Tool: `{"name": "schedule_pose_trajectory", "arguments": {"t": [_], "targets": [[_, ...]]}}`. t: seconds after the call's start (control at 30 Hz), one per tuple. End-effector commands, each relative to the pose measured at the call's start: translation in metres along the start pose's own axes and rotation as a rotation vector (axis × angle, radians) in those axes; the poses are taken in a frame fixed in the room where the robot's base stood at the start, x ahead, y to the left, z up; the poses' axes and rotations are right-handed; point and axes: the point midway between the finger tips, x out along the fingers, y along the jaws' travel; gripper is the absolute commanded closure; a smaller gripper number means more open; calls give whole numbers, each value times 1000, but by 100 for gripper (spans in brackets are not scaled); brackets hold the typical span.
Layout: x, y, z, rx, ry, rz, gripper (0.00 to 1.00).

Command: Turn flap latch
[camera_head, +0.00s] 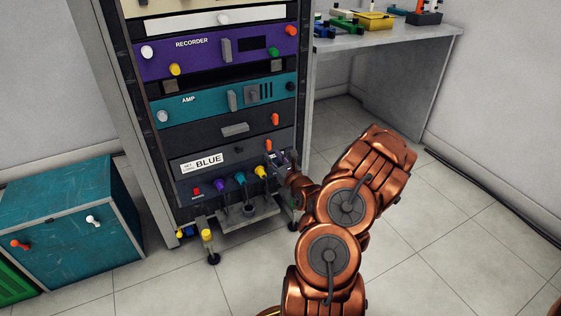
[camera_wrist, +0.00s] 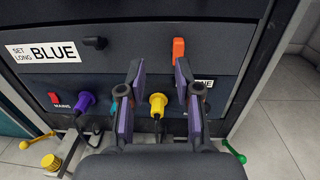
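The grey flap panel (camera_wrist: 120,70) carries the label "SET LONG BLUE". An orange upright latch handle (camera_wrist: 178,50) is at its right, and a small black knob (camera_wrist: 95,42) at its upper middle; the frames do not name which is the flap latch. The orange handle also shows in the head view (camera_head: 268,145), as does the black knob (camera_head: 239,150). My gripper (camera_wrist: 158,75) is open and empty, its fingers apart in front of the panel. The right fingertip is just below the orange handle in the wrist view; touching cannot be told. My gripper (camera_head: 280,160) is small and partly hidden in the head view.
Below are a red switch (camera_wrist: 55,99), a purple plug (camera_wrist: 85,101) and a yellow plug (camera_wrist: 158,104). A grey shelf (camera_head: 245,215) juts out at the rack's foot. A teal cabinet (camera_head: 70,205) stands left, a workbench (camera_head: 385,38) right.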

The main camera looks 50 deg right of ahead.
Motion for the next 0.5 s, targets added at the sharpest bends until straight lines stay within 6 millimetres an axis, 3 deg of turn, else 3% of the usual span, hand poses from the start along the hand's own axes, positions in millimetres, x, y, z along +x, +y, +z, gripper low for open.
{"name": "schedule_pose_trajectory", "arguments": {"t": [0.1, 0.23, 0.5], "targets": [[-6, -18, -12, 13, 18, -48, 67], [-3, -22, -16, 16, 23, -59, 67], [22, -23, -18, 12, 22, -56, 67]]}}
